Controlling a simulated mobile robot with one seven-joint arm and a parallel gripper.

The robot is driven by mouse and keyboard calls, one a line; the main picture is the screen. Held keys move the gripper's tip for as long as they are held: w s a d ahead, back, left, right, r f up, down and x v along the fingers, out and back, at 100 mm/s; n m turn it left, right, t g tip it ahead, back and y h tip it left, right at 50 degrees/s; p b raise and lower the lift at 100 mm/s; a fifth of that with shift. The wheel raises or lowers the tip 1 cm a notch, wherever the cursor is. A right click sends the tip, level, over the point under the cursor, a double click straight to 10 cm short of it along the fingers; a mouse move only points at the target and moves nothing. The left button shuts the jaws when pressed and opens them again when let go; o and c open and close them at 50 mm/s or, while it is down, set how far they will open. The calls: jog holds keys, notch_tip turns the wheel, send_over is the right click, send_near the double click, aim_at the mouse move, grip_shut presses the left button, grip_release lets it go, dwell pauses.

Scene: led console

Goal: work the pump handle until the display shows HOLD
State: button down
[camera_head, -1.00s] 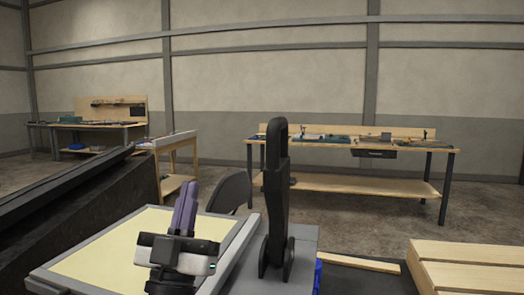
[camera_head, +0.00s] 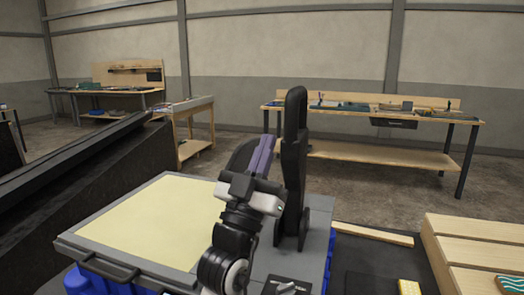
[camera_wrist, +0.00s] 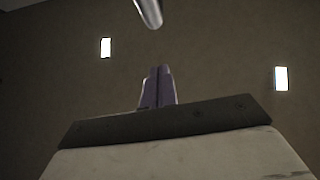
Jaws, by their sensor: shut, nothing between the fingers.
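In the wrist view the shut fingers (camera_wrist: 157,88) show above the dark palm edge. A dark panel (camera_head: 287,287) with a small pale mark is cut off at the bottom edge of the head view. No display reading is legible.
A cream-topped panel with a grey frame (camera_head: 150,222) lies left of my arm. A wooden slatted crate (camera_head: 475,245) stands at right, with a yellow block (camera_head: 409,287) near it. A rounded metal tip (camera_wrist: 149,12) hangs at the top of the wrist view. Workbenches stand farther back.

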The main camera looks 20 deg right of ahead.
aim_at(290, 97)
jog(key=w+d+r+p, duration=0.3)
jog(key=w+d+r, duration=0.1)
jog(key=w+d, duration=0.1)
jog(key=shift+w, duration=0.15)
jog(key=shift+w+d+r, duration=0.1)
jog(key=shift+w+r, duration=0.05)
